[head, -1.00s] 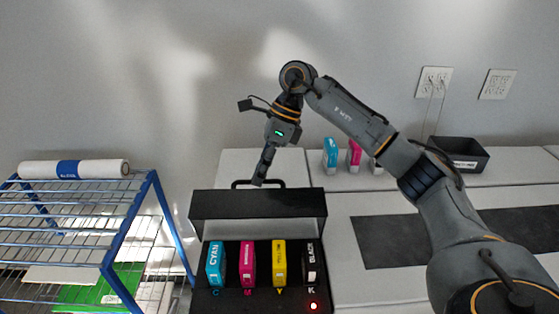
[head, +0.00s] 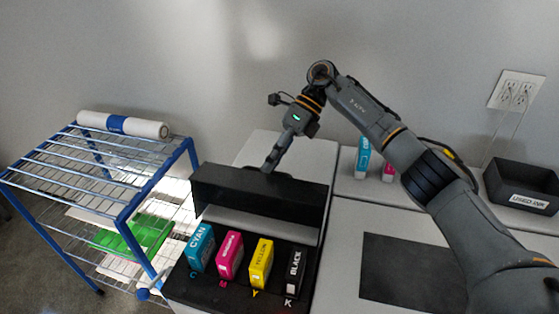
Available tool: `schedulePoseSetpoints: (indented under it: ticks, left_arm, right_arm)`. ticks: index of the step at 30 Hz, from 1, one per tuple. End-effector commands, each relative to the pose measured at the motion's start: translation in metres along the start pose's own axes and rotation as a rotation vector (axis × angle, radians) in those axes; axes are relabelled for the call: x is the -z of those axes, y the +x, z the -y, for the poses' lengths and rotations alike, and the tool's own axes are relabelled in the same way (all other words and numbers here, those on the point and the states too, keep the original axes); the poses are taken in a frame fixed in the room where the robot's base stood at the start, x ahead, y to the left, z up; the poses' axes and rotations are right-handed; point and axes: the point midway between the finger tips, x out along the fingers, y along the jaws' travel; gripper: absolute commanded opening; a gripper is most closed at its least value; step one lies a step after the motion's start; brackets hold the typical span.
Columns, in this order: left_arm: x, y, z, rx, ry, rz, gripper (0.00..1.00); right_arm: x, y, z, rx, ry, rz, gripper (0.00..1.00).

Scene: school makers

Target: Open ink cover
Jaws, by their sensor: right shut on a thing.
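The black ink cover (head: 258,203) stands raised at the back of the ink bay. Below it the cyan (head: 200,247), magenta (head: 230,254), yellow (head: 261,263) and black (head: 295,269) cartridges stand in a row, uncovered. My right gripper (head: 269,169) reaches down behind the cover's top edge, where its handle is. It is shut on the cover's handle, which is mostly hidden behind the cover and the fingers. My left gripper is not in view.
A blue wire rack (head: 130,187) with a white roll (head: 122,124) on top stands at the left. Spare cartridges (head: 363,158) stand behind my right arm. A black bin (head: 521,186) labelled "USED INK" sits at the far right. A dark panel (head: 420,272) lies on the printer top.

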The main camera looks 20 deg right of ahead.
Motion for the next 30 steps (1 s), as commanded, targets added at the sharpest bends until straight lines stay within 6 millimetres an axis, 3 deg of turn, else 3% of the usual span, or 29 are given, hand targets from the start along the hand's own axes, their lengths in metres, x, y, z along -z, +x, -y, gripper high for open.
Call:
schedulePoseSetpoints:
  ticks: [1, 8, 9, 12, 30]
  left_arm:
    - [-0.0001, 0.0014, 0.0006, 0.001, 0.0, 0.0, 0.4]
    - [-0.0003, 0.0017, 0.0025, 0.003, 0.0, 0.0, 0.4]
    - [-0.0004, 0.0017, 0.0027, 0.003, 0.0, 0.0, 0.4]
    - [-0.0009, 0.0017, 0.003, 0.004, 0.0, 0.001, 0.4]
    - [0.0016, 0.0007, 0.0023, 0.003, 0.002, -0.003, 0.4]
  right_arm:
    - [0.0073, 0.0064, 0.01, 0.01, 0.021, -0.014, 0.0]
    - [0.0082, 0.0069, 0.0109, 0.01, 0.022, -0.015, 0.0]
    - [0.0082, 0.007, 0.0109, 0.01, 0.022, -0.015, 0.17]
    - [0.0078, 0.0064, 0.0103, 0.009, 0.021, -0.014, 0.34]
    - [0.0043, 0.0031, 0.006, 0.008, 0.012, -0.007, 0.34]
